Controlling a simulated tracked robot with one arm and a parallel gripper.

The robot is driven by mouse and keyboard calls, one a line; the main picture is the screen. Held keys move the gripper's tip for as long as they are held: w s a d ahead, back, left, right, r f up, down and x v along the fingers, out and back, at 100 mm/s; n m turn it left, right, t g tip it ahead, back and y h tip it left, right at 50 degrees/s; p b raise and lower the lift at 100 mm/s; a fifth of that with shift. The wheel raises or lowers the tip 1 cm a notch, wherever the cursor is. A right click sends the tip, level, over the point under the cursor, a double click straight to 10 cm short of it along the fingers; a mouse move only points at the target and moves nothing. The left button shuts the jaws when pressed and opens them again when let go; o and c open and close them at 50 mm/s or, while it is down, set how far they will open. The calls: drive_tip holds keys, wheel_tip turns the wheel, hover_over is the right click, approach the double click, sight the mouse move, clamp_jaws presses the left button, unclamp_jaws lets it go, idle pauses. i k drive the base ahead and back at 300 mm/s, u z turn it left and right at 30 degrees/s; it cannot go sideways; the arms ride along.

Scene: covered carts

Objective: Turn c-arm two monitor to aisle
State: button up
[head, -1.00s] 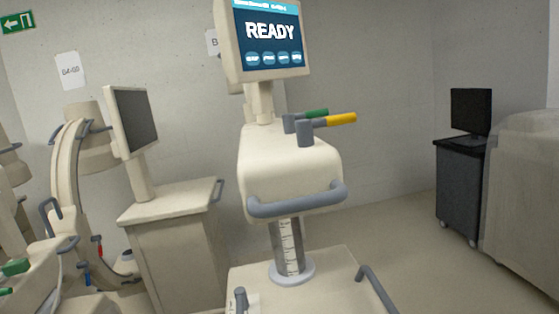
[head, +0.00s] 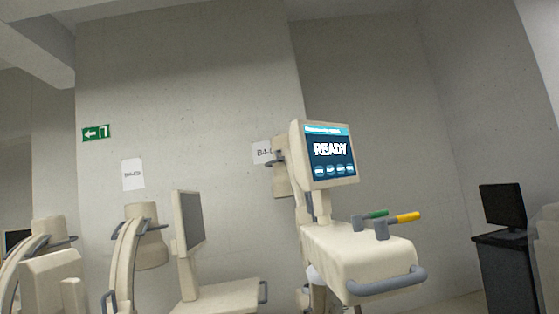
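A c-arm unit stands right of centre in the head view, with a lit monitor (head: 330,155) reading READY on top. The monitor faces roughly toward me, angled a little to the right. Its cream body (head: 355,255) carries a grey front handle (head: 388,284), a green-tipped lever and a yellow-tipped lever (head: 405,217). To its left, another unit has a dark monitor (head: 188,232), turned to the right and seen nearly edge-on. I cannot tell which unit is c-arm two; the wall labels are too blurred to read fully. My gripper is not in view.
More c-arm parts (head: 45,280) crowd the left. A dark cart (head: 507,265) with a black monitor (head: 503,207) stands at the right, beside a pale covered shape. A green exit sign (head: 96,132) and paper labels (head: 133,174) hang on the wall. The floor is mostly out of view.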

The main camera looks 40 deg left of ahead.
sight(323, 157)
drive_tip(key=u, duration=0.05)
drive_tip(key=k, duration=0.25)
drive_tip(key=u, duration=2)
drive_tip(key=i, duration=1.65)
drive_tip(key=z, duration=1.65)
drive_tip(key=i, duration=1)
drive_tip(key=u, duration=0.1)
